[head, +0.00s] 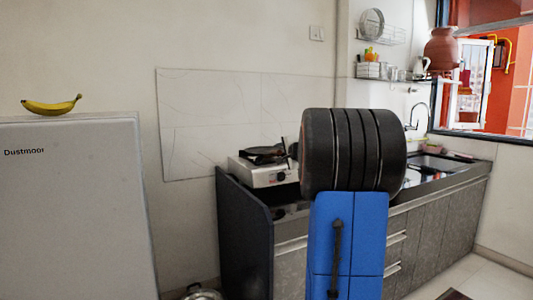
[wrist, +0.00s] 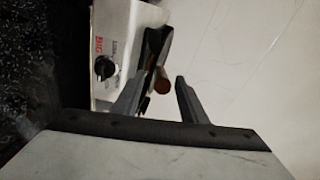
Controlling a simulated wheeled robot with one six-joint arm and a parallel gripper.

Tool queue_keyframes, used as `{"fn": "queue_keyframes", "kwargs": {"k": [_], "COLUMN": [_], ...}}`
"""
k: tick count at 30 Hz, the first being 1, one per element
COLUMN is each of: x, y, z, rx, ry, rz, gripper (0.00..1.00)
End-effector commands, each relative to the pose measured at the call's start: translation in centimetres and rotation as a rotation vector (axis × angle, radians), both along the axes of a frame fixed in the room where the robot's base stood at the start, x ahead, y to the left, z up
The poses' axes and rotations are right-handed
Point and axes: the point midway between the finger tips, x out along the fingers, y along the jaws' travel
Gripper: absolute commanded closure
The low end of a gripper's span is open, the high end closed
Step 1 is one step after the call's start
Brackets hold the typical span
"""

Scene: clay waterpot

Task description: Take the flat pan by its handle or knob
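The flat pan (head: 262,151) is dark and sits on top of a silver gas stove (head: 262,174) in the head view. In the wrist view the picture is turned, and the dark pan (wrist: 156,43) shows beside the stove's front panel (wrist: 118,38). A brown, round-ended piece (wrist: 162,87), which looks like the pan's handle end, shows in the gap between the fingertips. My gripper (wrist: 162,76) is open, with its two grey fingers apart. I cannot tell whether it touches the handle. My arm hides the gripper in the head view.
The stove stands at the left end of a counter (head: 440,190) with a sink. A wall shelf (head: 390,81) holds dishes. A clay pot (head: 441,50) is at the upper right. A fridge (head: 75,200) with a banana (head: 51,105) on top stands left.

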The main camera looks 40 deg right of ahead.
Motion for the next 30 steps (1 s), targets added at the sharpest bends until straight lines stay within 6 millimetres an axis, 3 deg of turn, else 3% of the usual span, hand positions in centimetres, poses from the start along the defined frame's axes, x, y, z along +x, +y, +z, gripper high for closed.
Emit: {"fn": "queue_keyframes", "kwargs": {"k": [6, 14, 19, 30], "x": [2.5, 2.7, 2.7, 2.7], "y": [-0.9, -1.0, -1.0, -1.0], "z": [-0.4, -0.4, -0.5, -0.5], "rx": [0.001, 0.0, 0.0, 0.0], "ry": [0.001, 0.001, 0.001, 0.001], "rz": [0.002, 0.0, 0.0, 0.0], "gripper": [0.61, 0.61, 1.0, 1.0]}}
